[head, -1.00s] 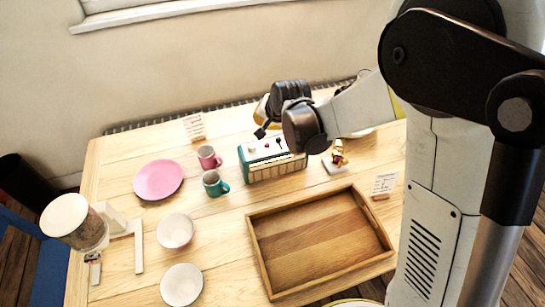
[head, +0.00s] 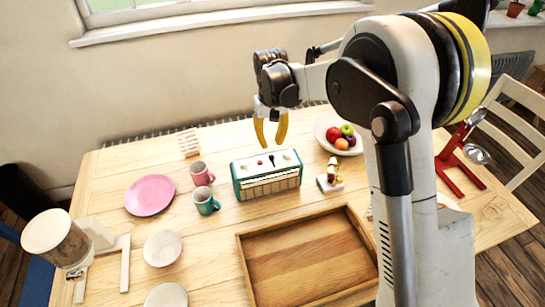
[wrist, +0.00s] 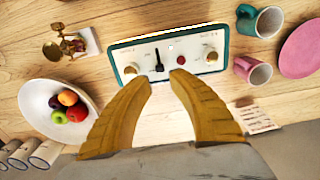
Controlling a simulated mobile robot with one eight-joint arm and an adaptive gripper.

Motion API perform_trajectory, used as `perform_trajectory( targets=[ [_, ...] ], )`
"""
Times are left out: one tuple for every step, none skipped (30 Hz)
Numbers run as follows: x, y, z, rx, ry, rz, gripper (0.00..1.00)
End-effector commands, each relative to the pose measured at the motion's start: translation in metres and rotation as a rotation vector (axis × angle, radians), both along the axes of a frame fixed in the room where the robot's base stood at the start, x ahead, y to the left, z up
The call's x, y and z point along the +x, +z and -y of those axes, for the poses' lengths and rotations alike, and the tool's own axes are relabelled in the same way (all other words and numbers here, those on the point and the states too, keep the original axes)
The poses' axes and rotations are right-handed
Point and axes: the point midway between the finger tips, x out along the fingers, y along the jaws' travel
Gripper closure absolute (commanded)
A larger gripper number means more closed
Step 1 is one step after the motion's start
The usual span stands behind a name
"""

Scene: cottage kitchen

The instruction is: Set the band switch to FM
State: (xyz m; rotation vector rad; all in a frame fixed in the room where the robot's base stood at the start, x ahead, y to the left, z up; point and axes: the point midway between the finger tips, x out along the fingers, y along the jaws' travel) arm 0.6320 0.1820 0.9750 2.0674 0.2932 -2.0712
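A teal radio (head: 267,183) with a cream top panel stands on the wooden table. In the wrist view the panel of the radio (wrist: 140,60) carries a black lever switch (wrist: 158,61), a red button (wrist: 181,60) and a tan knob at each end. The panel lettering is too small to read, so I cannot tell which position the lever marks. My gripper (head: 270,143) is above the back of the radio, fingers pointing down. In the wrist view its yellow fingers (wrist: 163,80) are parted and empty, with the tips near the lever and button, seemingly apart from them.
A pink mug (head: 201,173) and a teal mug (head: 206,203) stand left of the radio. A wooden tray (head: 243,262) lies in front. A pink plate (head: 150,196) is further left.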

Motion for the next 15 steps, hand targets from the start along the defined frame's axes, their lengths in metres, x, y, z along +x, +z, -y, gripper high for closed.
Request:
perform_trajectory(
  targets=[
    [0.000, -0.014, 0.000, 0.000, -0.001, 0.000, 0.77],
    [0.000, -0.021, 0.000, 0.000, -0.001, 0.001, 0.77],
    [0.000, -0.028, 0.000, 0.000, -0.001, 0.001, 0.77],
    [0.000, -0.034, 0.000, 0.000, -0.001, 0.001, 0.77],
    [0.000, -0.039, 0.000, 0.000, -0.002, 0.001, 0.77],
    [0.000, -0.045, 0.000, 0.001, -0.002, 0.002, 0.77],
    [0.000, -0.049, 0.000, 0.001, -0.002, 0.002, 0.77],
    [0.000, -0.053, 0.000, 0.001, -0.002, 0.002, 0.77],
    [0.000, -0.057, 0.000, 0.001, -0.002, 0.002, 0.77],
    [0.000, -0.060, 0.000, 0.001, -0.002, 0.002, 0.77],
    [0.000, -0.062, 0.000, 0.001, -0.002, 0.002, 0.77],
    [0.000, -0.064, 0.000, 0.001, -0.002, 0.002, 0.77],
    [0.000, -0.065, 0.000, 0.001, -0.002, 0.002, 0.77],
    [0.000, -0.066, 0.000, 0.001, -0.003, 0.002, 0.77],
    [0.000, -0.066, 0.000, 0.001, -0.003, 0.002, 0.77]
  ],
)
